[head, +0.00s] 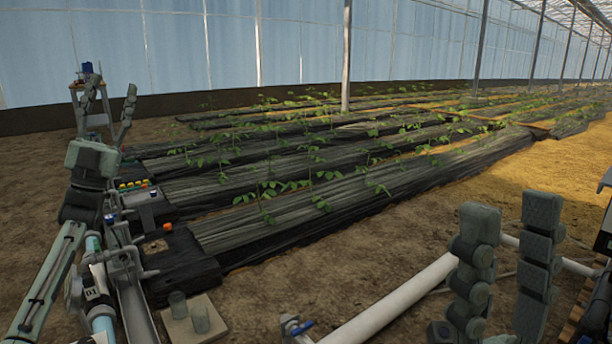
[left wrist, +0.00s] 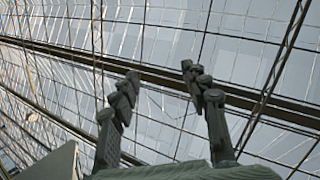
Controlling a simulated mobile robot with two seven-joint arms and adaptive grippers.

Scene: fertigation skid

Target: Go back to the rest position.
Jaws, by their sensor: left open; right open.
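My left gripper (head: 108,103) is at the left of the head view, raised with its fingers pointing up. Its two fingers are spread and nothing is between them. The left wrist view shows the same gripper (left wrist: 160,92) open and empty against the greenhouse roof. My right gripper (head: 508,245) is at the lower right of the head view. Its two fingers stand upright and apart, with no object between them. Its base is partly cut off by the bottom edge.
A white pipe (head: 395,303) runs across the lower right. A blue-handled valve (head: 296,326) is at the bottom middle. Two grey cylinders stand on a beige plate (head: 217,326). Plant beds with black film (head: 300,205) fill the middle. Bare soil (head: 480,195) lies right.

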